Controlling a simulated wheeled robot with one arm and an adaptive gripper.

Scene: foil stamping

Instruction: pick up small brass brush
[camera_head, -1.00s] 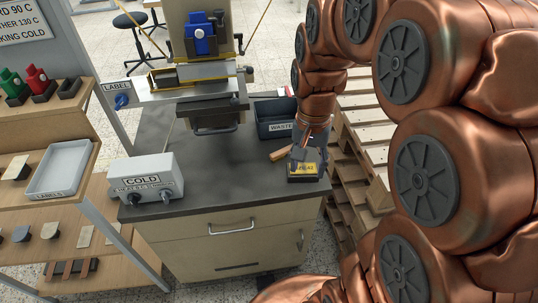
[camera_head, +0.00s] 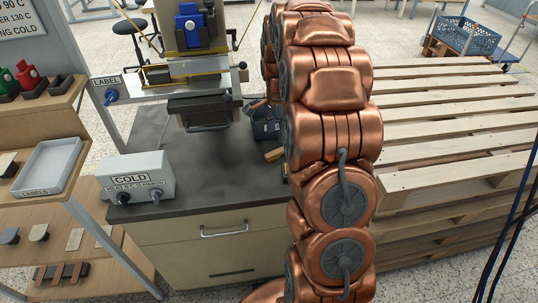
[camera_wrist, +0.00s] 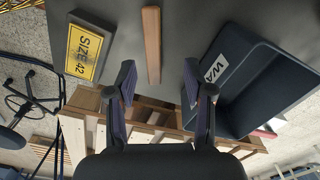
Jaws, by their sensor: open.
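A slim wooden bar, which looks like the brush's handle (camera_wrist: 152,45), lies on the dark worktop in the wrist view. In the head view a short piece of the wooden handle (camera_head: 273,155) shows just left of my arm. Its bristles cannot be made out. My gripper (camera_wrist: 159,75) is open and empty. In the wrist view its two fingers point toward the bar, which lies beyond the tips and between their lines, apart from them. In the head view my arm hides part of the brush and most of the gripper.
A dark waste bin (camera_wrist: 232,95) stands close to the right finger. The stamping press (camera_head: 205,100) and COLD box (camera_head: 138,178) stand left on the worktop. Pallets (camera_head: 450,130) are stacked to the right.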

